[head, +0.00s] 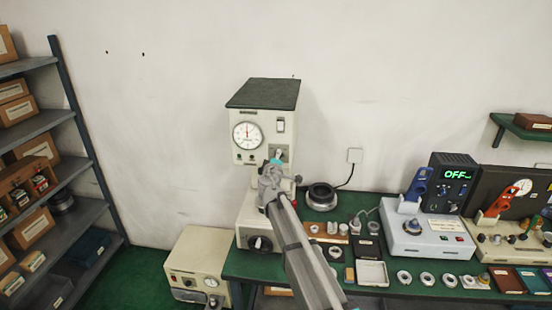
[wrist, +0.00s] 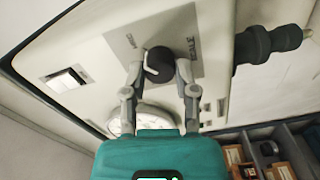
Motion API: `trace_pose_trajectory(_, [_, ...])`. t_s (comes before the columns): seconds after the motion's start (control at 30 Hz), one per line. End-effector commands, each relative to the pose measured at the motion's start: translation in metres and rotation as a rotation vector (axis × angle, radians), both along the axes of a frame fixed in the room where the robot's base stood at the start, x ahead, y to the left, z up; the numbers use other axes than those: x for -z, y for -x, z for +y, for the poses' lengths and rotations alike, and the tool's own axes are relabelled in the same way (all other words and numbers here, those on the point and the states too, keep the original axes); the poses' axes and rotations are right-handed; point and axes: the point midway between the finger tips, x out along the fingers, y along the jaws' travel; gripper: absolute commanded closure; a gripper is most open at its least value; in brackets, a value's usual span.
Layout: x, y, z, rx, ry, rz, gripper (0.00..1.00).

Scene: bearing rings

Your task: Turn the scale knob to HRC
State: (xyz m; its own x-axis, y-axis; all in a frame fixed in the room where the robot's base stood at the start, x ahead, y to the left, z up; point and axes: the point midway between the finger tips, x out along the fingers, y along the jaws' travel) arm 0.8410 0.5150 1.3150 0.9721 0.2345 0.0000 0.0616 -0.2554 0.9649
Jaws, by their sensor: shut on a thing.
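The scale knob (wrist: 160,58) is a black round knob with a white pointer mark, on a grey label plate (wrist: 188,32) in the wrist view. My gripper (wrist: 158,70) is shut on the knob, one finger on each side. In the head view the knob is hidden behind my gripper (head: 275,163), at the front of the cream hardness tester (head: 243,155). The tester's round dial (head: 247,135) is left of my gripper.
A white switch (wrist: 67,79) sits left of the knob in the wrist view. A black stepped cylinder (wrist: 262,47) projects at the right. The green bench (head: 390,290) holds rings, trays and instruments right of the tester. A shelf rack (head: 75,110) stands at the far left.

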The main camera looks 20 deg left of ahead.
Motion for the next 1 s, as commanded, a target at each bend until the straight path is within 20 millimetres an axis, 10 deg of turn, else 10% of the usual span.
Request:
trace_pose_trajectory(0.7, [0.0,0.0001,0.0005,-0.001,-0.097,0.023,1.0])
trace_pose_trajectory(0.73, [0.0,0.0001,0.0005,-0.001,-0.096,0.023,0.57])
trace_pose_trajectory(0.9, [-0.0001,0.0002,0.0004,-0.001,-0.096,0.023,0.27])
trace_pose_trajectory(1.0, [-0.0001,0.0002,0.0004,-0.001,-0.096,0.023,0.27])
